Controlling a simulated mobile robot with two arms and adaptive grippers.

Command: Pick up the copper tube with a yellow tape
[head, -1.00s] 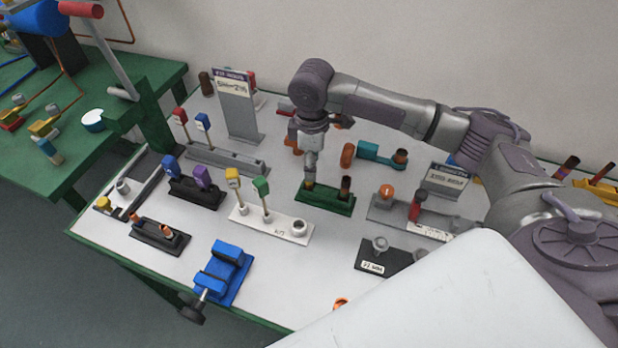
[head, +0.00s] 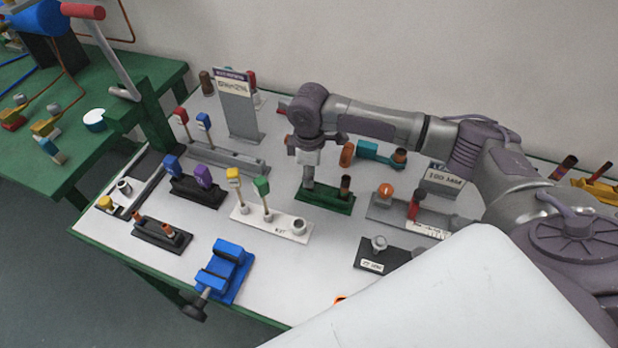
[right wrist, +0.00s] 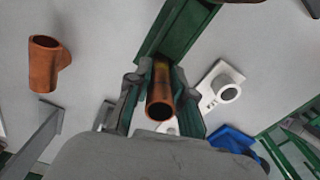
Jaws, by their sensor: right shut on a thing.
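My right gripper (head: 308,184) points down at the left end of the green holder (head: 325,196). In the right wrist view its fingers (right wrist: 160,100) are shut on a copper tube (right wrist: 161,88), whose open round end faces the camera. A faint yellowish band shows farther down this tube. The tube's lower end appears to be at the green holder, which also shows in the right wrist view (right wrist: 183,35); whether it still sits in its hole is unclear. A second dark copper tube (head: 346,186) stands upright at the holder's right end. My left gripper is not in view.
A white holder (head: 282,226) with yellow and green tags stands to the left. A blue vise (head: 228,268) is at the front. An orange copper fitting (head: 347,153) and a teal holder (head: 375,152) are behind. A grey holder (head: 410,214) is to the right.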

